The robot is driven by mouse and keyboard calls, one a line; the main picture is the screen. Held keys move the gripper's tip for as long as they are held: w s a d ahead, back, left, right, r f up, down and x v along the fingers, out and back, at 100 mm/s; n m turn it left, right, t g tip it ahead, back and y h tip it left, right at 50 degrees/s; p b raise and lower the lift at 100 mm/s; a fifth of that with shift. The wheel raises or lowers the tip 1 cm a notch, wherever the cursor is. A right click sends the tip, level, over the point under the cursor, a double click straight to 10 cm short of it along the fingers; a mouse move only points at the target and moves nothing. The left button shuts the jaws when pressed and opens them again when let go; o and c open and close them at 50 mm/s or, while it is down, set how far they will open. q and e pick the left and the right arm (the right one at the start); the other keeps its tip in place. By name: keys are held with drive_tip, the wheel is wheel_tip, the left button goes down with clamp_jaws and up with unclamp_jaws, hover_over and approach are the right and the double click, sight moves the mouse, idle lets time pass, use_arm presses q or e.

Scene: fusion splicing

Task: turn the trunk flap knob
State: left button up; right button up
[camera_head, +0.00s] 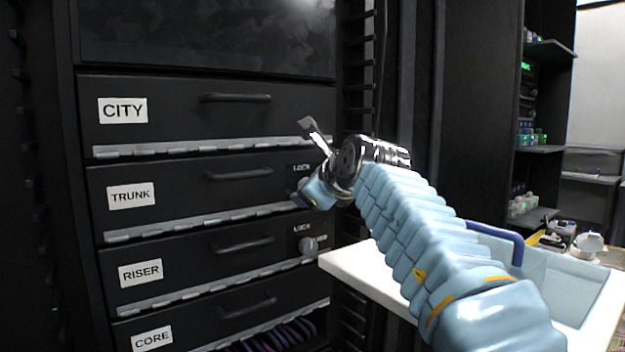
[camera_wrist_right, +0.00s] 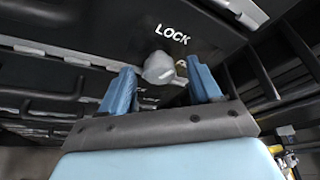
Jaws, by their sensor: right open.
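The trunk flap (camera_head: 190,191) is a black panel labelled TRUNK with a bar handle, and it is closed. Its knob is hidden in the head view behind my right gripper (camera_head: 312,192), which is at the right end of this flap beside a partly covered LOCK label. In the right wrist view a grey knob (camera_wrist_right: 160,68) under the word LOCK shows between the two blue fingers of my right gripper (camera_wrist_right: 159,75). The fingers are open, with visible gaps on both sides of the knob. My left gripper is not in view.
Flaps labelled CITY (camera_head: 180,113), RISER (camera_head: 195,266) and CORE (camera_head: 200,317) sit above and below. The riser knob (camera_head: 308,245) is just below my gripper. A white table (camera_head: 355,272) with a pale blue bin (camera_head: 575,293) stands at the right.

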drive_tip(key=shift+w, duration=0.15)
drive_tip(key=shift+c, duration=0.4)
drive_tip(key=c, duration=0.9)
drive_tip(key=shift+a+f+n+t+h+b, duration=0.15)
drive_tip(key=shift+f+n+t+h+b, duration=0.3)
drive_tip(key=shift+n+b, duration=0.65)
drive_tip(key=shift+c, duration=0.3)
drive_tip(key=shift+r+n+t+b, duration=0.25)
drive_tip(key=shift+n+t+b, duration=0.1)
drive_tip(key=shift+n+b, duration=0.05)
drive_tip(key=o, duration=1)
drive_tip(key=shift+o, duration=0.2)
drive_tip(key=shift+s, duration=0.2)
